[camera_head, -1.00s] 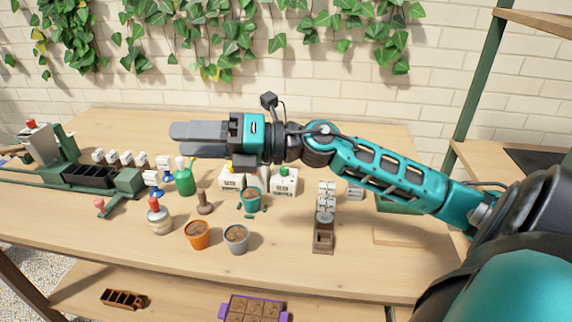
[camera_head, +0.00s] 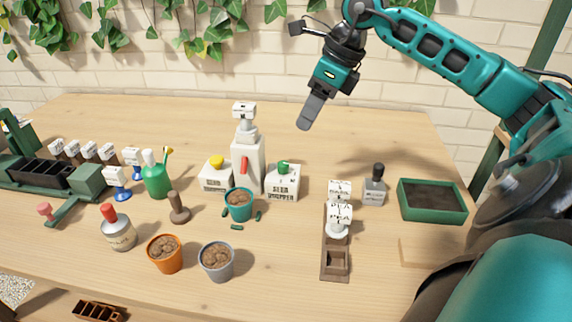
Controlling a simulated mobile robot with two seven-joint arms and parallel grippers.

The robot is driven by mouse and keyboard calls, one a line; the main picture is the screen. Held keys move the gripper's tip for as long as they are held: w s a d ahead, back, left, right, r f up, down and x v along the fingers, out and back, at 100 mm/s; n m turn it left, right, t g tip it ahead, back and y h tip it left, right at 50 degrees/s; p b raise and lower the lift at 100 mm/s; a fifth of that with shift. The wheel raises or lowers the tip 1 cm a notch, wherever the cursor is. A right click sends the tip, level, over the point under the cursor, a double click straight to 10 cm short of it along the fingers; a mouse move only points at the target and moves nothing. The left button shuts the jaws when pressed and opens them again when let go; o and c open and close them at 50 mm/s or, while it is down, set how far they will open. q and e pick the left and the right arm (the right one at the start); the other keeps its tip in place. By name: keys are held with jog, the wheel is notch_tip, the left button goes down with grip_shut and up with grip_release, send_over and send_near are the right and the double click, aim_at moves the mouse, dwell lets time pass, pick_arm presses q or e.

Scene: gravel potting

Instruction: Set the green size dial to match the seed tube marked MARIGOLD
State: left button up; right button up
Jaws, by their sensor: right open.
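The green dial (camera_head: 283,166) sits on top of a white box lettered SEED DROPPER (camera_head: 283,185), near the table's middle. The seed tubes (camera_head: 338,228) stand with white label tags in a brown wooden rack (camera_head: 335,264), right of the box. Their lettering is too small to read, so I cannot tell which is MARIGOLD. My right gripper (camera_head: 311,112) is raised above and beyond the dial, fingers pointing down and slightly left. It is open and empty, seen nearly edge-on. My left gripper is not in view.
A tall white dispenser (camera_head: 247,165) with a red lever stands just left of the dropper box. A box with a yellow knob (camera_head: 216,175) and a teal pot (camera_head: 238,205) are close by. A green tray (camera_head: 432,201) lies right. The table's back is clear.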

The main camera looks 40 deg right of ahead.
aim_at(283, 163)
jog(key=x, duration=1.3)
jog(key=shift+b, duration=0.3)
jog(key=shift+c, duration=0.3)
grip_shut()
